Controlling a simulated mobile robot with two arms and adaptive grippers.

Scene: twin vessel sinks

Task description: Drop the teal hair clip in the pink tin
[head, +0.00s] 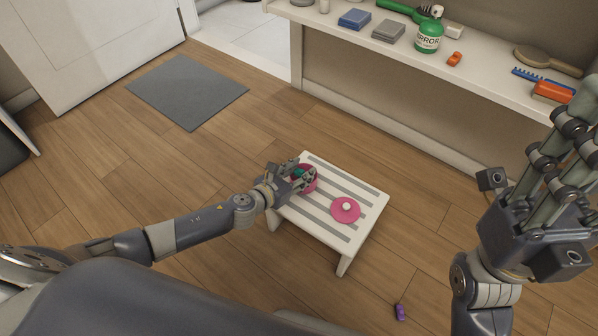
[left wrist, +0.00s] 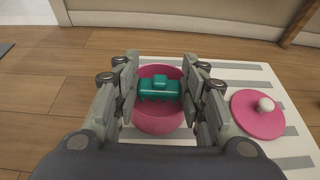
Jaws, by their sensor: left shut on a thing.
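The pink tin (head: 311,184) stands without its lid on a low white stool. It also shows in the left wrist view (left wrist: 160,124). The teal hair clip (left wrist: 159,89) is between the fingers of my left gripper, over the tin's mouth; I cannot tell whether it is just above or inside the rim. My left gripper (head: 300,177) is shut on the clip, its fingers on either side of the tin's mouth. My right gripper (head: 575,125) is raised at the right, away from the stool; its fingertips are cut off by the picture edge.
A pink lid with a white knob (head: 345,210) lies on the striped stool (head: 320,228) beside the tin. A purple object (head: 400,312) lies on the floor. A grey mat (head: 187,91) lies at left.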

